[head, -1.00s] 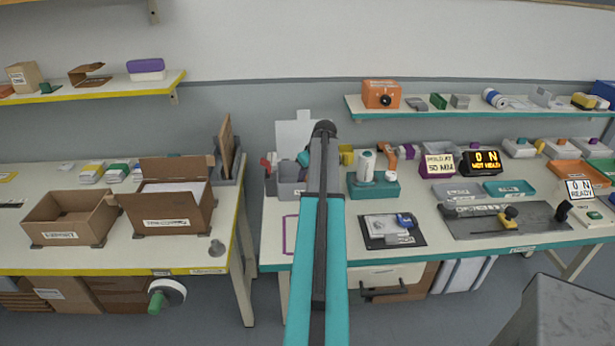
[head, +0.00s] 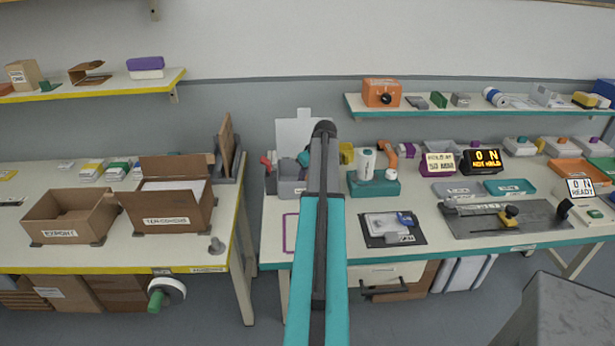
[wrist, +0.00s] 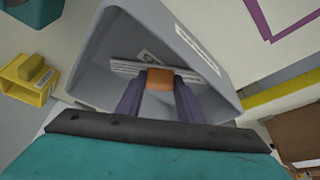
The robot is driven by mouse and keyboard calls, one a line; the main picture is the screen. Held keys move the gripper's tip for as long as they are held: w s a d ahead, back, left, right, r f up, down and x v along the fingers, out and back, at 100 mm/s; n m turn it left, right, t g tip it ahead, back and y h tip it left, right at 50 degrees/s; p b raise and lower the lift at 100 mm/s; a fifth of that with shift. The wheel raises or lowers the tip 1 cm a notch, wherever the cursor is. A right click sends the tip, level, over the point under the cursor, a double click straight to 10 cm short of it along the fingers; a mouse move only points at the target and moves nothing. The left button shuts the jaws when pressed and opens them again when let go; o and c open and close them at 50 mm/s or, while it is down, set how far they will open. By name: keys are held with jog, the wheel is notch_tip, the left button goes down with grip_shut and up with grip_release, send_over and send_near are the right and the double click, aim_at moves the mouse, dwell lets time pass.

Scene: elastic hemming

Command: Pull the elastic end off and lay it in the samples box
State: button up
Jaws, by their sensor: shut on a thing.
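In the wrist view my gripper (wrist: 158,95) reaches down into a grey open box (wrist: 95,73) with a white label on its wall. Its two dark purple fingers are shut on a small orange-brown piece (wrist: 160,79). I cannot tell for sure that this piece is the elastic end. A stack of white strips or cards (wrist: 125,68) lies in the box right behind it; I cannot tell whether they touch. The label is too blurred to read. In the head view my own arm hides the gripper; the grey box (head: 290,188) shows just left of it.
A yellow holder (wrist: 25,80) stands beside the box. A purple outline (head: 290,232) lies in front of it. A teal block with a white spool (head: 374,187) and a black mat (head: 392,230) are to the right. Brown cartons (head: 70,216) stand on the left table, across a gap.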

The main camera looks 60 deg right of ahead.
jog(key=shift+f, duration=0.3)
jog(key=o, duration=1.2)
jog(key=shift+b+v, duration=1.75)
jog(key=shift+v, duration=5.1)
jog(key=shift+r, duration=0.1)
